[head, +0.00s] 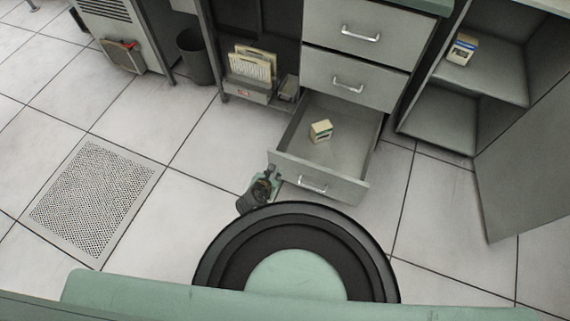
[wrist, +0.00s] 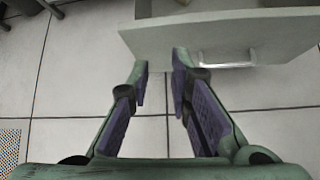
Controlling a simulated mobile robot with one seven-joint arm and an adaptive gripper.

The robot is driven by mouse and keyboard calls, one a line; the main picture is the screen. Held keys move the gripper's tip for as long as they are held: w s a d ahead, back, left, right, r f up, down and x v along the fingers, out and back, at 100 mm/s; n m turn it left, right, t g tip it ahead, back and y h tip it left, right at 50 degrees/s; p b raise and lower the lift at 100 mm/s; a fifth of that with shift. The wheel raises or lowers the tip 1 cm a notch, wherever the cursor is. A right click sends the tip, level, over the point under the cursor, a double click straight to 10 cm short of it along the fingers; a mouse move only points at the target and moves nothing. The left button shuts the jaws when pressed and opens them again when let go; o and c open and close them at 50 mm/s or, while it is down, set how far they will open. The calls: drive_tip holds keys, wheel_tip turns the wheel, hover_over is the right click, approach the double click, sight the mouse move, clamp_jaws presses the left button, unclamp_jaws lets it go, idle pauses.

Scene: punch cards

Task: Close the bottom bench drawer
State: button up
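The bottom bench drawer (head: 345,165) is pulled out of the grey bench, below two shut drawers. A small cream and green box (head: 320,131) lies inside it. Its front panel has a silver handle (head: 312,187); the handle also shows in the wrist view (wrist: 224,62). My gripper (head: 270,172) is at the left end of the drawer front, low over the floor. In the wrist view my gripper (wrist: 159,62) is open, with nothing between the fingers. The right finger overlaps the drawer front (wrist: 210,35) in the picture; I cannot tell whether it touches.
An open shelf unit (head: 480,75) with a small box (head: 462,49) stands right of the bench. A file box (head: 252,68) with cards and a dark bin (head: 195,55) are left. A floor grate (head: 92,200) lies at left; the tiles between are clear.

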drive_tip(key=shift+n+g+h, duration=0.4)
drive_tip(key=shift+n, duration=0.2)
drive_tip(key=s+d+f, duration=0.2)
drive_tip(key=d, duration=0.1)
drive_tip(key=shift+s+f, duration=0.3)
drive_tip(key=shift+s, duration=0.05)
clamp_jaws()
drive_tip(key=b, duration=0.9)
approach(294, 165)
drive_tip(key=shift+x, duration=2.3)
